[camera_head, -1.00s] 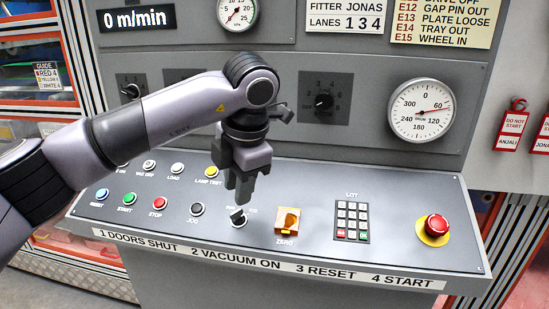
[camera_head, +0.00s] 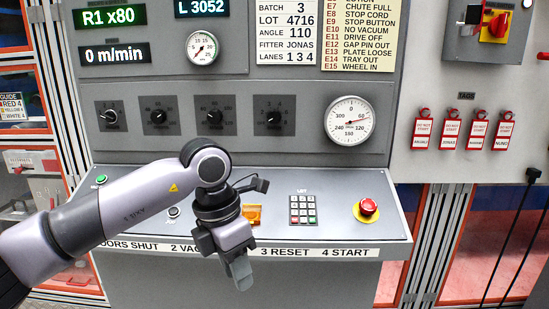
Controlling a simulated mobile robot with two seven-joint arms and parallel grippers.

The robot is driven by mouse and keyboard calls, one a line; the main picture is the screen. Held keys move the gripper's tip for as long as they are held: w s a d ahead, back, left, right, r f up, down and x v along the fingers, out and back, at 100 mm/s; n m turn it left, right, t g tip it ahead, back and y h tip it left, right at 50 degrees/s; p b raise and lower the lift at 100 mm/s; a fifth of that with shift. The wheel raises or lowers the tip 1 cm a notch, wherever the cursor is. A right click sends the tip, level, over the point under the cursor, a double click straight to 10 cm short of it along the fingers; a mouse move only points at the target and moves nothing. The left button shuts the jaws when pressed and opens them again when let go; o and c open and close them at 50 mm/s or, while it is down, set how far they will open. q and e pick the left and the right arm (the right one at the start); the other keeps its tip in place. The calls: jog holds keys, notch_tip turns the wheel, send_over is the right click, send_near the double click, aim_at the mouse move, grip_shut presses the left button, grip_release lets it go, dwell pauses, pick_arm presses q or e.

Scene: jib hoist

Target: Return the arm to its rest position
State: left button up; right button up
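My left arm comes in from the left, and its gripper (camera_head: 241,274) points down in front of the console's lower front edge. The fingers look close together, but the angle does not show whether they are open or shut. Nothing is seen in them. The arm covers most of the buttons on the left part of the sloped control panel (camera_head: 345,225). My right gripper is not in view.
Behind the gripper are an orange ZERO switch (camera_head: 251,213), a keypad (camera_head: 302,210) and a red emergency button (camera_head: 368,206). Knobs and a round dial (camera_head: 348,124) sit on the upright panel. Red tags (camera_head: 450,130) hang at right. Space before the console's front is clear.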

pick_arm(q)
jog(key=s+d+n+g+h, duration=0.3)
jog(key=s+d+g+h, duration=0.2)
jog(key=s+d+h, duration=0.75)
jog(key=w+a+f+n+t+h, duration=0.1)
jog(key=w+a+n+t+h, duration=0.25)
jog(key=n+t, duration=0.6)
jog(key=w+a+f+n+t+h, duration=0.1)
jog(key=w+a+n+t+h, duration=0.2)
jog(key=n+t, duration=0.65)
jog(key=w+a+f+n+t+y+p, duration=0.1)
jog(key=a+f+n+t+y, duration=0.2)
jog(key=a+f+n+y, duration=0.7)
jog(key=s+a+f+n+g+y, duration=0.3)
jog(key=s+a+f+n+y, duration=0.1)
jog(key=f, duration=0.5)
jog(key=s+a+f+n+g+y, duration=0.3)
jog(key=s+a+f+n, duration=0.3)
jog(key=s+f+n, duration=0.2)
jog(key=s+f+y, duration=0.1)
jog(key=s, duration=0.1)
jog(key=shift+s+f+g+y, duration=0.3)
jog(key=shift+f+g+y, duration=0.05)
jog(key=shift+g+y, duration=0.05)
